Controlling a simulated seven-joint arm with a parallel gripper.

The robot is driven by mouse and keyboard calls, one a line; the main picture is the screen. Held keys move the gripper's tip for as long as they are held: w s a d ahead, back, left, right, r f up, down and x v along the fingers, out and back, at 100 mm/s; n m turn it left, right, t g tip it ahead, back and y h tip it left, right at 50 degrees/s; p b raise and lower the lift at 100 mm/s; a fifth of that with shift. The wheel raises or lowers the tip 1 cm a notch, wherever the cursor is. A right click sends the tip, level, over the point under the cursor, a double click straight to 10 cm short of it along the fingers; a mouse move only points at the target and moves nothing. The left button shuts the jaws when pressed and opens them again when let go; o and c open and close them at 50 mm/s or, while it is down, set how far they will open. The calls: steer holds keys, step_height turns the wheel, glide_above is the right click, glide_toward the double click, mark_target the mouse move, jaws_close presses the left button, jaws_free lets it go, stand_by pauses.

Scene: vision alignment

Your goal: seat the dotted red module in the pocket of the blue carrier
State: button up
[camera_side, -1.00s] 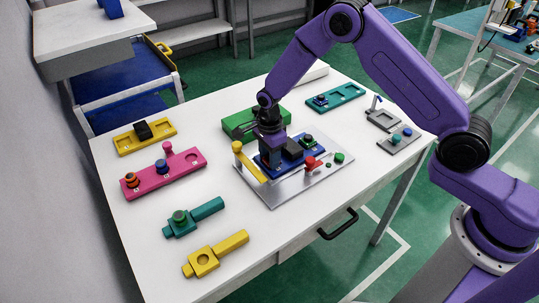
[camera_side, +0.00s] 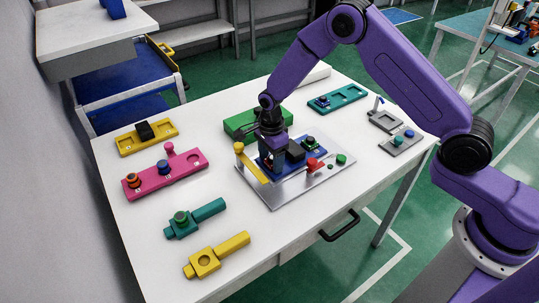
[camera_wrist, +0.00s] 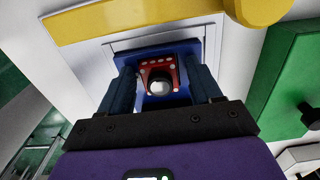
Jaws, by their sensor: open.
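The red module (camera_wrist: 146,72) with white dots and a pale round knob lies between my fingers in the wrist view. It sits over a square opening in the blue carrier (camera_wrist: 160,50); I cannot tell whether it is fully down or level. My gripper (camera_wrist: 165,88) is open, with one dark finger on each side of the module and close to it. In the side view my gripper (camera_side: 270,168) points down at the left part of the blue carrier (camera_side: 318,150) and hides the module there.
The carrier is on a metal plate (camera_side: 285,195) with a yellow bar (camera_side: 250,166), a black block (camera_side: 295,151) and a red part (camera_side: 314,165). A green block (camera_side: 245,122) stands behind.

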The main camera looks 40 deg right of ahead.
mark_target(271, 158)
step_height(271, 158, up, 12)
steer(key=shift+r, duration=0.15)
steer(key=shift+d, duration=0.1)
steer(key=s+r+n, duration=0.4)
steer(key=s+n, duration=0.4)
steer(key=s, duration=0.1)
steer(key=s+r+n, duration=0.4)
steer(key=s+n, duration=0.3)
steer(key=s, duration=0.1)
steer(key=s+d+n, duration=0.5)
steer(key=s+n, duration=0.2)
steer(key=s, duration=0.2)
steer(key=s+d+r+n, duration=0.1)
steer(key=s+d+n, duration=0.4)
steer(key=s+n, duration=0.3)
steer(key=shift+s+d+r+n, duration=0.2)
steer(key=shift+s+n, duration=0.1)
steer(key=shift+s, duration=0.45)
